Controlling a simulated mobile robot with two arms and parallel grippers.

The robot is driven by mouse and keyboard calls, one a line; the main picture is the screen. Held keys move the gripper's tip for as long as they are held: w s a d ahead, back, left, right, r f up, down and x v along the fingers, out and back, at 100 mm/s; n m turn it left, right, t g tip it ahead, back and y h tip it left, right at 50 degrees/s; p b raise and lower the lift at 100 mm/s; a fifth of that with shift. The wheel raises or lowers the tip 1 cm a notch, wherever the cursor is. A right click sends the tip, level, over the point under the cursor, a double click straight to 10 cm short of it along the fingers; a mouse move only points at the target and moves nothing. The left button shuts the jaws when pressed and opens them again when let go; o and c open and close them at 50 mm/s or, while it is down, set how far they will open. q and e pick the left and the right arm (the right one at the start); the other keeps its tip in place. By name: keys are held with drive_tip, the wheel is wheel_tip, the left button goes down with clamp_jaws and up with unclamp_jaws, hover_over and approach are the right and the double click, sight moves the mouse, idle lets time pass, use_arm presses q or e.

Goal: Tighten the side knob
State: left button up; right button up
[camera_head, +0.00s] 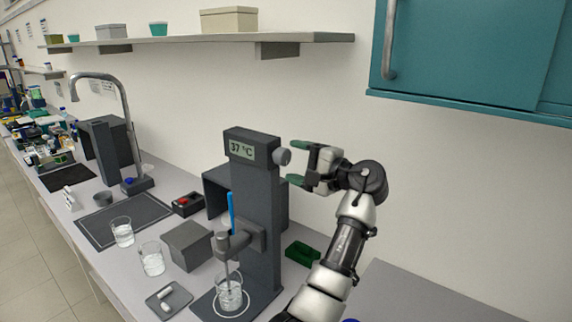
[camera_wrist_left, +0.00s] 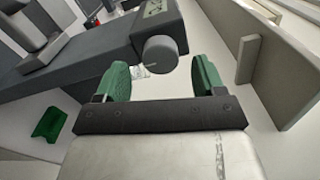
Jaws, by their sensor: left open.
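The side knob (camera_head: 282,157) is a grey round knob on the right side of the dark rig's head, beside its "37 °C" display (camera_head: 241,151). My left gripper (camera_head: 303,163) has green fingertips and is open just right of the knob, pointing at it. In the left wrist view the knob (camera_wrist_left: 160,54) sits ahead of and between the two open green fingers (camera_wrist_left: 160,78), with a gap on both sides. The fingers do not appear to touch it. My right gripper is not in view.
A beaker (camera_head: 229,292) stands on the rig's base. Two more beakers (camera_head: 122,232) (camera_head: 152,258) and a grey block (camera_head: 187,245) are to the left. A green tray (camera_head: 302,253) lies right of the rig. A shelf (camera_head: 200,39) and teal cabinet (camera_head: 470,50) are above.

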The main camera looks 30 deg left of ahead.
use_arm(q)
drive_tip(key=d+b, duration=0.2)
drive_tip(key=d, duration=0.5)
drive_tip(key=shift+s, duration=0.25)
